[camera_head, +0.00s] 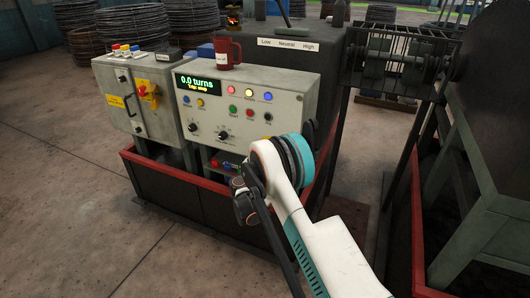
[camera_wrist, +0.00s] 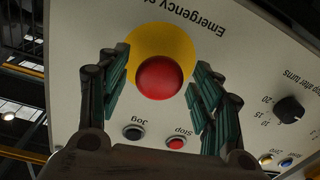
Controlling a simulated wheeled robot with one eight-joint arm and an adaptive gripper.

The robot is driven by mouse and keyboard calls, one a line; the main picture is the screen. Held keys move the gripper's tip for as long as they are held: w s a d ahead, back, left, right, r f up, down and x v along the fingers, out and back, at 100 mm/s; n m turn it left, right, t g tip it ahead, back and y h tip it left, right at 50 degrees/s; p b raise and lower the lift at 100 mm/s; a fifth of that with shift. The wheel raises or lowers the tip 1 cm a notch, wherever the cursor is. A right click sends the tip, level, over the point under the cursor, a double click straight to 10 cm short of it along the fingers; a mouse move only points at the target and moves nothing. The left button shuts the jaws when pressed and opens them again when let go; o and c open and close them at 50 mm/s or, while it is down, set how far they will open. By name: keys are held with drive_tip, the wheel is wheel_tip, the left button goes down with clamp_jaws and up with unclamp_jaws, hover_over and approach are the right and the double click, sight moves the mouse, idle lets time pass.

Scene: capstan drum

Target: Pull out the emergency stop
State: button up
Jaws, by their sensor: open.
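The emergency stop (camera_wrist: 160,77) is a round red mushroom button on a yellow disc (camera_wrist: 160,38), mounted on the light grey panel. The wrist view shows it upside down, with its label above the disc. My gripper (camera_wrist: 160,84) is open, with one finger left and one right of the red button. A gap shows between each finger and the button, though the depth between fingertips and button is hard to judge.
The control panel (camera_head: 246,106) carries a display reading "0.0 turns", lamps, knobs and buttons. Black Jog (camera_wrist: 133,132) and red Stop (camera_wrist: 176,143) buttons sit close to the gripper. A cabinet (camera_head: 138,95) stands at left. A red-rimmed frame (camera_head: 160,168) runs along the front; floor is free at left.

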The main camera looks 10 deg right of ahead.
drive_tip(key=v, duration=1.2)
